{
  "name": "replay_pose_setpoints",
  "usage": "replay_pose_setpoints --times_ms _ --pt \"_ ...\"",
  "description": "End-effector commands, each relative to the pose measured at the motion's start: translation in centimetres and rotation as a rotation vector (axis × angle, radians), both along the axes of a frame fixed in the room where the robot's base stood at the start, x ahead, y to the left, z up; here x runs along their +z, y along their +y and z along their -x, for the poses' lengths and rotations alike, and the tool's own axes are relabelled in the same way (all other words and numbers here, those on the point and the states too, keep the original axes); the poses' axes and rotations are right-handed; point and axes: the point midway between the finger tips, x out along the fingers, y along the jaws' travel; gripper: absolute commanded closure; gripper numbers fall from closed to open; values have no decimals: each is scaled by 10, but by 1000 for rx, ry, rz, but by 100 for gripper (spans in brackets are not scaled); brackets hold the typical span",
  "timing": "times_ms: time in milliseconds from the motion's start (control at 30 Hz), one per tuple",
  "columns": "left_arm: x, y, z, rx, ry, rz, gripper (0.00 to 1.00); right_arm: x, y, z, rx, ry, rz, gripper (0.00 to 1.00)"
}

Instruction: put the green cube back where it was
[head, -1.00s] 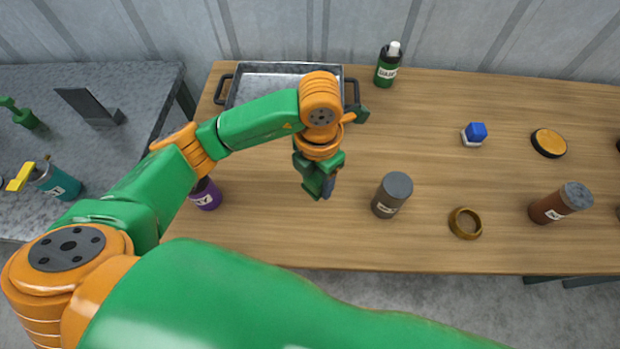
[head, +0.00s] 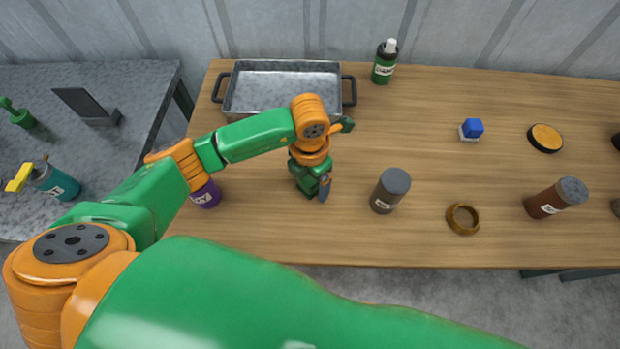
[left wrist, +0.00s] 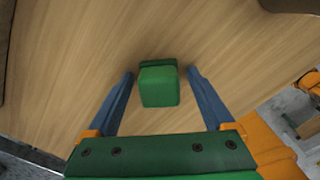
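The green cube (left wrist: 159,88) is in the left wrist view, between the two blue fingers of my left gripper (left wrist: 160,85). A gap shows on each side of it, so the fingers are open and not touching it. A darker green band lies along its far edge; I cannot tell if this is another face or something under it. In the head view my left gripper (head: 318,192) is low over the wooden table (head: 420,245), left of a grey canister (head: 390,190). The cube cannot be told apart from the green gripper there. My right gripper is not in view.
A metal tray (head: 283,88) stands behind the gripper. A purple container (head: 206,195) is at left, partly behind my arm.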

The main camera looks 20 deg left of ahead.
Motion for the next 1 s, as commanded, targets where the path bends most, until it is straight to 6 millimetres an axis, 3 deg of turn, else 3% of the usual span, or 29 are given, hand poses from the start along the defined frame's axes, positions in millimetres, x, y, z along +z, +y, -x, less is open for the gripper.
replay_pose_setpoints --times_ms 267,600,700,1000 --pt "14 -1 -1 -1 -4 3 14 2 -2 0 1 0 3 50" --pt "101 0 0 -1 -6 0 14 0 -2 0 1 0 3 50" --pt "117 0 0 0 -5 -1 14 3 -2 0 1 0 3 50" --pt "123 0 1 0 1 0 14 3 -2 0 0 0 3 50"
